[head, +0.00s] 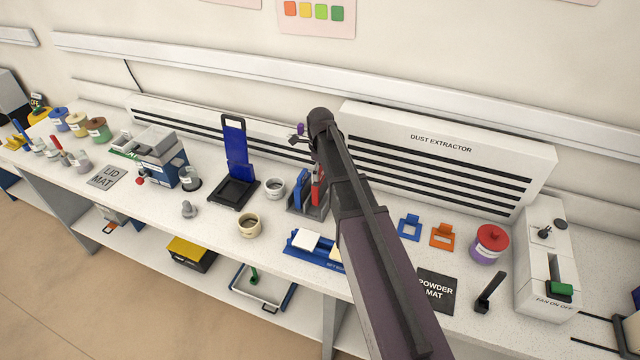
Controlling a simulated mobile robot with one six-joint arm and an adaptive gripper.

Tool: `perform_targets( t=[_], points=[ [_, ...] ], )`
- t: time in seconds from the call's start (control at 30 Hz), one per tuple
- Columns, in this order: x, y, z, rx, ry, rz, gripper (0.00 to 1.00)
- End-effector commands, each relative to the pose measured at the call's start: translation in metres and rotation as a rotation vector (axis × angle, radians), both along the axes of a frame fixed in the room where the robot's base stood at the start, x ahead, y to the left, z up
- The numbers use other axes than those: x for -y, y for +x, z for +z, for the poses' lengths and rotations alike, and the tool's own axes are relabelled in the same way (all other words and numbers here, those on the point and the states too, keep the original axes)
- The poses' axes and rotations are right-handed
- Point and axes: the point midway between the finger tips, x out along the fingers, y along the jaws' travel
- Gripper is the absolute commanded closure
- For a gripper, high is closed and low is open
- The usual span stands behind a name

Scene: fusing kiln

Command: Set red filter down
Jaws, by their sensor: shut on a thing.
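A red filter (317,191) shows as a narrow upright red strip at the left edge of my arm, over the right part of a grey rack (306,211). My gripper (318,174) is below the wrist and mostly hidden behind my arm; it is shut on the red filter. Whether the filter's lower edge is inside a slot or just above it cannot be told. A blue upright piece (301,188) stands in the rack to the left of the red one. My arm hides the rack's right side.
A blue stand (236,150) and two cups are left of the rack. A blue-based block (312,247) lies in front. Blue (409,228) and orange (443,236) frames, a red-lidded jar (489,244) and the powder mat (436,291) are on the right. The dust extractor (440,165) stands behind.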

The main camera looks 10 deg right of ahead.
Motion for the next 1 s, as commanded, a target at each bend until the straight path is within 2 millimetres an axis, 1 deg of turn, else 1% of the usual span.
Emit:
perform_targets(
  t=[0.33,0.47,0.8,1.0],
  points=[
    [0.001,0.000,-0.001,0.000,0.000,-0.001,0.77],
    [0.001,0.000,-0.004,0.000,0.000,-0.001,0.77],
    [0.001,0.000,-0.030,0.000,0.000,-0.002,0.77],
    [0.002,0.000,-0.038,0.000,0.000,-0.002,0.77]
  ],
)
